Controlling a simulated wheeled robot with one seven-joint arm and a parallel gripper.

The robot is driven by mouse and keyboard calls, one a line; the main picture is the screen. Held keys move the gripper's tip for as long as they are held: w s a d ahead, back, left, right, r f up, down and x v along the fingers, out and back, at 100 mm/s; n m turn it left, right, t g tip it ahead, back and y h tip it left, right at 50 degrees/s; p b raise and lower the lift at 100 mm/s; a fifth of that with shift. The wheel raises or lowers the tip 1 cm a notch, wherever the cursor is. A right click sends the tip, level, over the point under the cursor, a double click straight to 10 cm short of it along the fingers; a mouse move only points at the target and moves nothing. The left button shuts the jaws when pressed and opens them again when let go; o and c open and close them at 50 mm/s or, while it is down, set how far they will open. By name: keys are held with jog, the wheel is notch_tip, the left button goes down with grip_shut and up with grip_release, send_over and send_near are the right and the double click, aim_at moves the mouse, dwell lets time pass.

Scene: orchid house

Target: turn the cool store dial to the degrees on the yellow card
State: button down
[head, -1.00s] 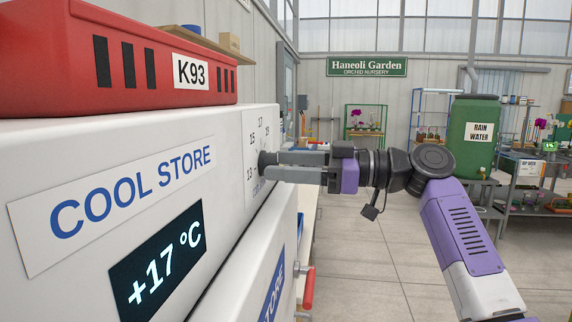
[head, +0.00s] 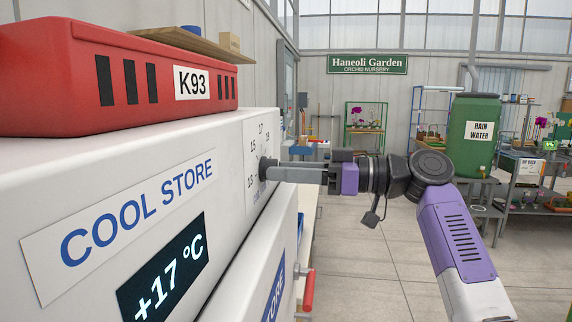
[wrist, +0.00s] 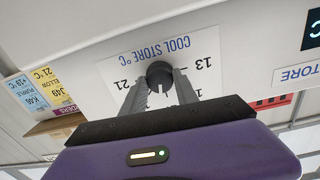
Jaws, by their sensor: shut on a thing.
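The cool store dial (head: 265,168) is a dark round knob on a white scale plate (head: 252,150) at the end of the cool store. My gripper (head: 275,171) is shut on the dial; in the wrist view its two fingers (wrist: 160,88) lie on either side of the knob (wrist: 160,73). The plate shows 13 and 21 upside down in the wrist view. The dark display (head: 165,273) reads +17 °C.
A red crate marked K93 (head: 120,80) stands on top of the cool store. A blue card (wrist: 27,91) is beside the yellow card. A red handle (head: 308,290) sticks out below the dial. Open floor (head: 370,255) lies to the right.

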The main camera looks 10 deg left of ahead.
jog(key=m+p, duration=0.2)
jog(key=m, duration=0.1)
jog(key=shift+r+m+p, duration=0.25)
jog(key=shift+m+p, duration=0.05)
jog(key=shift+p, duration=0.1)
jog(key=m+p, duration=0.3)
jog(key=m, duration=0.1)
jog(key=shift+m+p, duration=0.3)
jog(key=shift+p, duration=0.1)
jog(key=shift+f+m+p, duration=0.1)
jog(key=shift+m+p, duration=2.95)
jog(key=shift+m, duration=0.45)
jog(key=c, duration=0.9)
grip_release()
jog(key=shift+c, duration=0.2)
jog(key=shift+f, duration=0.1)
